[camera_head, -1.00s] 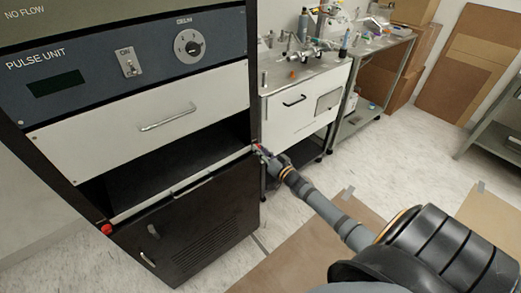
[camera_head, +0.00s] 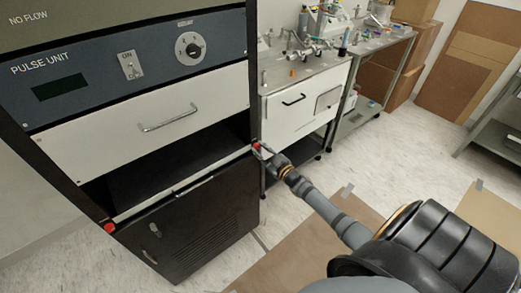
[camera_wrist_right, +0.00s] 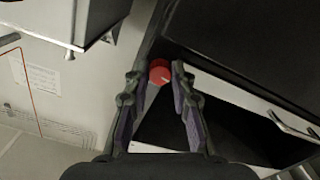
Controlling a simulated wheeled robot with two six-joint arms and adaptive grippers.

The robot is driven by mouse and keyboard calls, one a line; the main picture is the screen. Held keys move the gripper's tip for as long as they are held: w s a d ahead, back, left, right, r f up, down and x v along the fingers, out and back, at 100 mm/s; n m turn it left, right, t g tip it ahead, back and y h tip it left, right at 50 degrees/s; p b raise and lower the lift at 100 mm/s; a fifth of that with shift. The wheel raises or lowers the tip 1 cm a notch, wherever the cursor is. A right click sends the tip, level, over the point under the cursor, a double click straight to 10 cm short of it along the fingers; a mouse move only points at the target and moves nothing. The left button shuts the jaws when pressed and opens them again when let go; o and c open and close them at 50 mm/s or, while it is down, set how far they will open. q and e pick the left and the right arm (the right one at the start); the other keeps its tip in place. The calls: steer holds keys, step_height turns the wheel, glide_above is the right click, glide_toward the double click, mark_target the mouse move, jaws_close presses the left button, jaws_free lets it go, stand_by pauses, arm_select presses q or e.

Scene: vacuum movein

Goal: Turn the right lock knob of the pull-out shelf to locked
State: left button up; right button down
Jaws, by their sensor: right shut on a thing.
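The right lock knob is a small red cylinder (camera_head: 256,146) at the right front end of the pull-out shelf (camera_head: 170,198). In the right wrist view the red knob (camera_wrist_right: 160,74) sits between my fingertips, with a short pale mark on its face. My right gripper (camera_head: 262,150) reaches it from the right and is shut on it, one finger on each side (camera_wrist_right: 158,80). The left lock knob (camera_head: 109,228), also red, is at the shelf's left front end, with nothing touching it. My left gripper is not in view.
The shelf sits in a black rack, below a white drawer (camera_head: 150,114) and a pulse unit panel (camera_head: 120,70), and above a black vented door (camera_head: 190,235). A steel cart (camera_head: 300,110) with a white front stands right of the rack. Cardboard lies on the floor.

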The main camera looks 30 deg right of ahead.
steer(key=shift+n, duration=1)
steer(key=shift+f, duration=0.1)
steer(key=c, duration=1.4)
jaws_free()
steer(key=s, duration=0.8)
steer(key=s+d, duration=0.1)
steer(key=s, duration=0.3)
